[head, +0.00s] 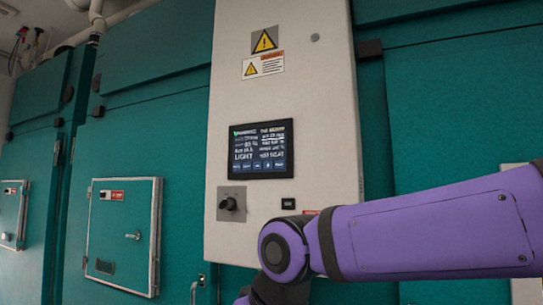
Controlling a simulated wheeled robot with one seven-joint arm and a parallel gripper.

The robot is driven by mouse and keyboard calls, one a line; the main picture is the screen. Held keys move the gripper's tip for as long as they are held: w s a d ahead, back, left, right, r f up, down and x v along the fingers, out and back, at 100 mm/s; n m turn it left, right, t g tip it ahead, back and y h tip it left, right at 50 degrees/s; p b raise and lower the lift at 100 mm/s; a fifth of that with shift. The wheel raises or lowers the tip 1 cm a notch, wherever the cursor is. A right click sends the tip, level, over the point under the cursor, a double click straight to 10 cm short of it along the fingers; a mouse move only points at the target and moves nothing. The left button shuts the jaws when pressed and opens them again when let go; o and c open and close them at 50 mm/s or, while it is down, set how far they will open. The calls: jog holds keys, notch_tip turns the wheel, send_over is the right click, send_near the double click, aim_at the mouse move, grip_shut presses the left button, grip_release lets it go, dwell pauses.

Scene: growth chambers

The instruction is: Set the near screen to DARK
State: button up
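The near screen (262,149) is a small black display set in the pale control panel (285,60). It shows small lines of text and a row of small labels along its bottom edge. The large word at its lower left reads LIGHT; most of the rest is too small to read surely. A dark rotary knob (231,204) sits on a grey plate just below the screen's left side. My purple arm crosses the lower right, below the screen and clear of it. My gripper is out of the picture, past the bottom edge.
Teal chamber doors flank the panel. A smaller teal hatch (122,236) with a handle is at left, and another hatch (13,215) is at the far left. Warning labels (263,66) are above the screen. The space in front of the screen looks clear.

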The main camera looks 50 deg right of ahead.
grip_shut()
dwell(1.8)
